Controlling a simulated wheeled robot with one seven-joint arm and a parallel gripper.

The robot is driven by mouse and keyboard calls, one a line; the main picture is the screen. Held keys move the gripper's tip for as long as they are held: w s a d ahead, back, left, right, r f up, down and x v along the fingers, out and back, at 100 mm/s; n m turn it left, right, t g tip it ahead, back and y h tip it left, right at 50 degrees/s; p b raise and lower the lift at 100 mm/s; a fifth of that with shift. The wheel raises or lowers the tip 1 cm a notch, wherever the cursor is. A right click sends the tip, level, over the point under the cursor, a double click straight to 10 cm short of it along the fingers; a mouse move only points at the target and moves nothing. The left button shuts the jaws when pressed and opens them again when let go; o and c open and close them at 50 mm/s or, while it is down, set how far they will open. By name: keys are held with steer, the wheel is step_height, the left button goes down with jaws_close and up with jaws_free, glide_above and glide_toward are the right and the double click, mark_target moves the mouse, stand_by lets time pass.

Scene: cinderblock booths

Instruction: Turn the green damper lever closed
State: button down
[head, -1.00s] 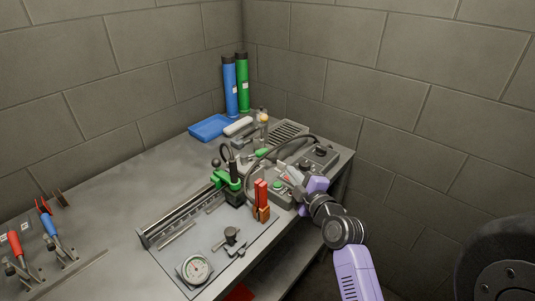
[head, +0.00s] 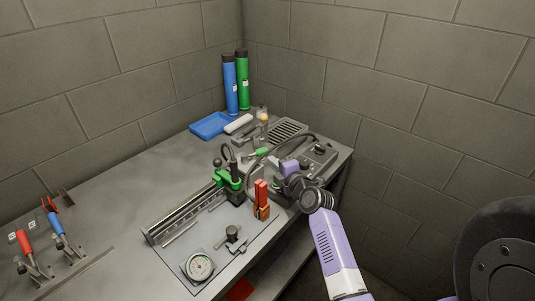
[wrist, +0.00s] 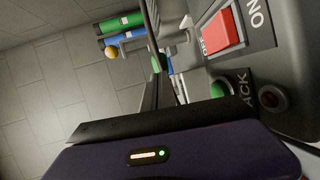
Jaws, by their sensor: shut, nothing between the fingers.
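The green damper lever (head: 261,152) is a small green handle near the slotted grille at the back of the bench. A green piece (wrist: 158,62) in the wrist view may be the same lever, partly hidden behind a dark edge. My gripper (head: 289,166), with lavender parts, is over the grey control box, to the right of and nearer than the lever, and apart from it. In the wrist view its dark body (wrist: 170,150) fills the bottom. It is shut and holds nothing; its fingertips are hard to make out.
The control box carries a red switch (wrist: 220,30) and a green button (wrist: 217,89). A dark hose (head: 285,139) arches behind my gripper. A slotted grille (head: 288,128) lies behind; brick walls close the corner.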

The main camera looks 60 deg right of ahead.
mark_target(264, 154)
steer(key=shift+p+x, duration=0.75)
steer(key=shift+x, duration=1.65)
steer(key=shift+d+f+b, duration=0.1)
steer(key=shift+f+b, duration=0.05)
steer(key=shift+b, duration=0.4)
